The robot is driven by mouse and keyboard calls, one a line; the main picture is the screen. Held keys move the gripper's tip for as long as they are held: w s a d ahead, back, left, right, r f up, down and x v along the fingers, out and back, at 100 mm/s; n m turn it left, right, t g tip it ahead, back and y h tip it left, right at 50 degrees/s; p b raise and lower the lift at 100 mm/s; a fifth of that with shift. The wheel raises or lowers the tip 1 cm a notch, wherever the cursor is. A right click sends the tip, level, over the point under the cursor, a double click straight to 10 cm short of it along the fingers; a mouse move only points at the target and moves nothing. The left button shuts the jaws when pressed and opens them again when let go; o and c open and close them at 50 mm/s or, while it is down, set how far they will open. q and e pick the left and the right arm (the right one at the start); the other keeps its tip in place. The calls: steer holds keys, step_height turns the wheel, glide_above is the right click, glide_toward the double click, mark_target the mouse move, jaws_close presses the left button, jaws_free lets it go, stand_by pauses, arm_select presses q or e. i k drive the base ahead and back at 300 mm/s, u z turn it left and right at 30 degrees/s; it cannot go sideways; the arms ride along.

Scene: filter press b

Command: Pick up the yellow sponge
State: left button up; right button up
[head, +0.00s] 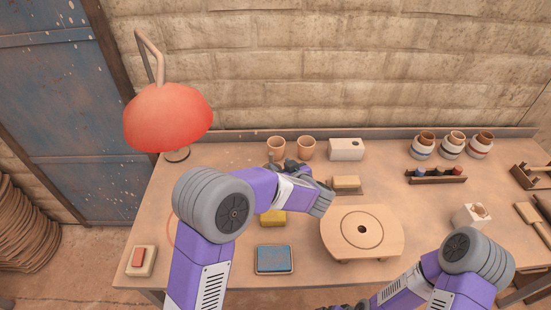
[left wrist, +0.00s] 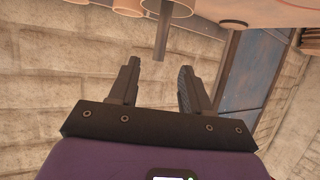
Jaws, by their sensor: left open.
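The yellow sponge (head: 272,217) lies on the workbench (head: 215,245) in the head view, just below my left forearm, which hides part of it. My left gripper (head: 281,163) is beyond the sponge, near the two clay mugs, partly hidden by its own arm. In the left wrist view its two fingers (left wrist: 158,68) are apart with nothing held between them. The sponge does not show in the left wrist view. My right arm enters at the lower right; dark parts at the bottom edge may be its gripper, too cut off to judge.
Two clay mugs (head: 306,148) stand at the back. A round wheel board (head: 362,230) is right of the sponge, and a blue tray (head: 274,259) in front. A tan block (head: 346,183) lies behind the board. A red lamp (head: 168,117) hangs over the left.

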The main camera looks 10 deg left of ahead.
mark_target(271, 218)
steer(key=k, duration=1)
